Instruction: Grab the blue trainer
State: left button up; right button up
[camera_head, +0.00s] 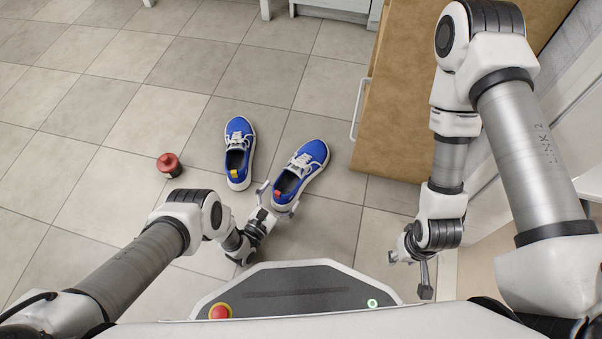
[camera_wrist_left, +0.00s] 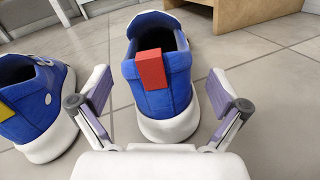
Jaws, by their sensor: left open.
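Two blue trainers with white soles and laces stand on the tiled floor. The right trainer (camera_head: 306,166) has a red heel tab, and its heel faces my left gripper (camera_head: 277,201). The left trainer (camera_head: 239,150) has a yellow tab. In the left wrist view, my left gripper (camera_wrist_left: 160,92) is open, with one finger on each side of the red-tabbed trainer's heel (camera_wrist_left: 158,100). Gaps show between fingers and shoe. The yellow-tabbed trainer (camera_wrist_left: 36,105) is just left of the left finger. My right gripper (camera_head: 409,272) hangs at the right, fingers apart and empty.
A red and dark round container (camera_head: 169,165) stands on the floor left of the trainers. A brown wooden-topped cabinet (camera_head: 400,110) with a light handle is at the right. White furniture (camera_head: 335,8) is at the back. The floor at the left is mostly clear.

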aim_at(288, 189)
pick_arm(q)
jog(key=b+x, duration=0.1)
jog(key=x, duration=0.3)
jog(key=shift+a+r, duration=0.1)
jog(key=c, duration=1.5)
jog(key=shift+r, duration=0.1)
